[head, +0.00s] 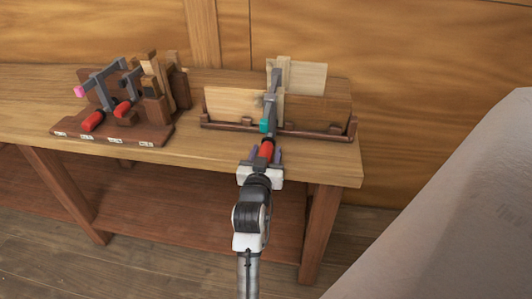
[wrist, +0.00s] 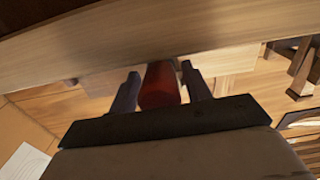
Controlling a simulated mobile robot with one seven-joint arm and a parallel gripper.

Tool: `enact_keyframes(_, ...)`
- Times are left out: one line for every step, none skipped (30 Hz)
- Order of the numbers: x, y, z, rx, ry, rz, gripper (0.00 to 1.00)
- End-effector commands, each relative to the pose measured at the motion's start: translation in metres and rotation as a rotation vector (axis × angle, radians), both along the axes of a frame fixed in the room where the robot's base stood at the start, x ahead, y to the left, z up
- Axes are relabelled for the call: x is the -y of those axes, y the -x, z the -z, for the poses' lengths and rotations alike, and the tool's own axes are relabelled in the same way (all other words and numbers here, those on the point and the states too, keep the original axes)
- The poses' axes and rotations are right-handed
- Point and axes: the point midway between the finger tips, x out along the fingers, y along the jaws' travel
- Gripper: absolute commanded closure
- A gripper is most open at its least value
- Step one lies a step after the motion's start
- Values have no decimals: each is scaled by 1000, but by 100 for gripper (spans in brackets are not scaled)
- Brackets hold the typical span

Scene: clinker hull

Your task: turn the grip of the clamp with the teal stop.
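The clamp with the teal stop (head: 264,126) sits on the hull board at the right of the bench. Its grey bar (head: 272,88) points away from me and its red grip (head: 265,150) points toward me. My gripper (head: 261,156) is at the red grip, with one finger on each side of it. In the wrist view, the red grip (wrist: 160,86) stands between the two fingers of my gripper (wrist: 160,75), with a gap on each side. The fingers are open and not closed on it. The teal stop is not visible in the wrist view.
The wooden bench (head: 190,140) carries a dark red rack (head: 112,132) at left with more clamps, red grips and a pink stop (head: 80,91). A brown tray rim (head: 300,133) runs below the boards. A large grey surface (head: 450,220) stands at right.

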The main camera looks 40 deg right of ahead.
Motion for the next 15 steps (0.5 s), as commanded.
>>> enact_keyframes(0, 0, 0, 0, 0, 0, 59)
enact_keyframes(0, 0, 0, 0, 0, 0, 63)
enact_keyframes(0, 0, 0, 0, 0, 0, 68)
enact_keyframes(0, 0, 0, 0, 0, 0, 72)
enact_keyframes(0, 0, 0, 0, 0, 0, 76)
enact_keyframes(0, 0, 0, 0, 0, 0, 81)
enact_keyframes(0, 0, 0, 0, 0, 0, 85)
enact_keyframes(0, 0, 0, 0, 0, 0, 89)
enact_keyframes(0, 0, 0, 0, 0, 0, 89)
enact_keyframes(0, 0, 0, 1, -1, 0, 89)
enact_keyframes(0, 0, 0, 2, -1, 0, 89)
enact_keyframes(0, 0, 0, 4, -3, -1, 89)
enact_keyframes(0, 0, 0, 7, -6, -2, 89)
enact_keyframes(0, 0, 0, 11, -9, -3, 89)
enact_keyframes(0, 0, 0, 18, -16, -4, 89)
